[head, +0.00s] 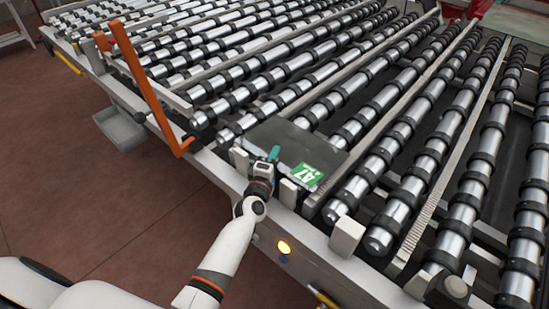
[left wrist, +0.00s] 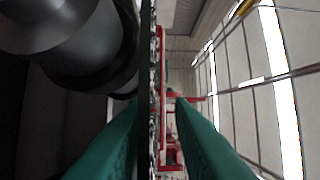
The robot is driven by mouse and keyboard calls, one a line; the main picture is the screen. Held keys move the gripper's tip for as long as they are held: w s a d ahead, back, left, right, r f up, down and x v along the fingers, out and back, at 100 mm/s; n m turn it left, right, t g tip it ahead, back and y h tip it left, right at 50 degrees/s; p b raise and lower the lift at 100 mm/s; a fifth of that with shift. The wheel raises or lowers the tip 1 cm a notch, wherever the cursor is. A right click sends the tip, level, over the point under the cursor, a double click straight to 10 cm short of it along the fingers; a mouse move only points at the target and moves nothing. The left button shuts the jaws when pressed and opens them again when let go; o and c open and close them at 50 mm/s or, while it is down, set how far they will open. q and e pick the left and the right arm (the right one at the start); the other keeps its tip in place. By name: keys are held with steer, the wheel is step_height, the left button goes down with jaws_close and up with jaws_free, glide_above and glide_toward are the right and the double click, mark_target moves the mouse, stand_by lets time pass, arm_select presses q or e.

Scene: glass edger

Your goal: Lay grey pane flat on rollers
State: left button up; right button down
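The grey pane (head: 290,142) lies across the rollers near the front rail in the head view, and looks flat. A green label (head: 306,174) is on its near right corner. My left gripper (head: 272,157) is at the pane's near edge, with a teal finger showing above it. In the left wrist view the pane's thin edge (left wrist: 147,60) stands between the two teal fingers (left wrist: 160,105). The upper finger, on the right there, is apart from the pane. The lower finger is close to it; contact cannot be told. My right gripper is not in view.
Rows of steel rollers (head: 460,205) with black rings fill the conveyor. White blocks (head: 288,192) stand along the front rail (head: 325,243), close to my left gripper. An orange bar (head: 147,87) rises to the left.

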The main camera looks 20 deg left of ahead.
arm_select(q)
steer(key=shift+s+d+f, duration=0.1)
steer(key=shift+s+f, duration=0.1)
steer(key=shift+f, duration=0.75)
steer(key=shift+s+f, duration=0.1)
steer(key=shift+s, duration=0.15)
steer(key=shift+s+d+r+p, duration=0.15)
steer(key=shift+s+p, duration=0.2)
steer(key=shift+s, duration=1.2)
steer(key=shift+s+a+r+p, duration=0.1)
steer(key=shift+s+p, duration=0.25)
steer(key=shift+s, duration=1.25)
steer(key=shift+s+d+r+p, duration=0.15)
steer(key=shift+s+p, duration=0.2)
steer(key=shift+s, duration=1.6)
